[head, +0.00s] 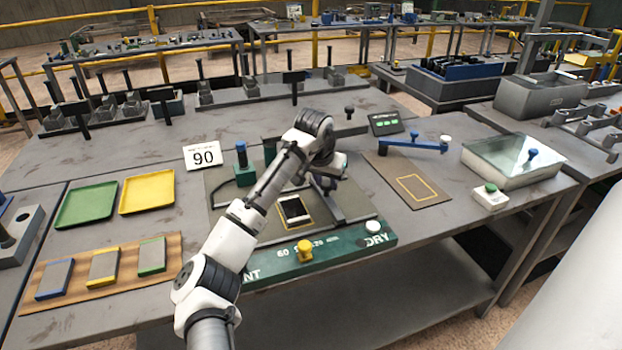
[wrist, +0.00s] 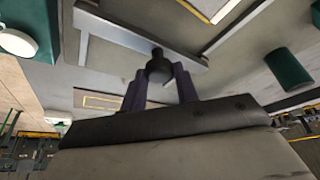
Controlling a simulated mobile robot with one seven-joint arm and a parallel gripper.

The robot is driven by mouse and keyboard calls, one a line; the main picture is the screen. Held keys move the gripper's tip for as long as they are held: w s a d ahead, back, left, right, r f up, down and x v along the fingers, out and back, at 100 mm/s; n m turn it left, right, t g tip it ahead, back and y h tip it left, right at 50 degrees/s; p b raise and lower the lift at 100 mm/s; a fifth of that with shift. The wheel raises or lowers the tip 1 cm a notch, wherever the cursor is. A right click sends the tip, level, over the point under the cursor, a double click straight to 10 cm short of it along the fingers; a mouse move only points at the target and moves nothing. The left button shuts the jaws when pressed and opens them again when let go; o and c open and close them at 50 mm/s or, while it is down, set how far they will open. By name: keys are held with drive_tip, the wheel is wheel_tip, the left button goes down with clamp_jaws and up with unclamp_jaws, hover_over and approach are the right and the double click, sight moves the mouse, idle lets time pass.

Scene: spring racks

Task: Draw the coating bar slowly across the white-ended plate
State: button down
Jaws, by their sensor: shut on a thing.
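The white-ended plate (head: 294,209) is dark with a white end and lies inside a yellow outline on the grey bed (head: 226,208). It shows partly at the top of the wrist view (wrist: 218,8). The coating bar (wrist: 120,32) is a long grey bar with a black knob (wrist: 158,68). My gripper (wrist: 158,78) is shut on this knob, with a finger on each side. In the head view my gripper (head: 326,186) is just right of the plate, and my arm hides part of the bed.
A green panel (head: 330,252) with a yellow knob (head: 305,250) runs along the front. A wooden board (head: 75,298) holds colour-edged blocks. A blue lever (head: 412,145) and glass-topped box (head: 515,160) are right.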

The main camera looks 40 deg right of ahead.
drive_tip(key=shift+s+d+p, duration=0.2)
drive_tip(key=shift+s+d, duration=0.05)
drive_tip(key=shift+d, duration=0.5)
drive_tip(key=shift+s+d+p, duration=0.2)
drive_tip(key=shift+d+p, duration=0.05)
drive_tip(key=shift+d, duration=0.45)
drive_tip(key=shift+s+d+p, duration=0.2)
drive_tip(key=shift+s+d, duration=0.05)
drive_tip(key=shift+d, duration=0.5)
drive_tip(key=c, duration=1.1)
unclamp_jaws()
drive_tip(key=b+v, duration=0.3)
drive_tip(key=v, duration=1)
drive_tip(key=shift+a+r, duration=0.2)
drive_tip(key=shift+r, duration=0.15)
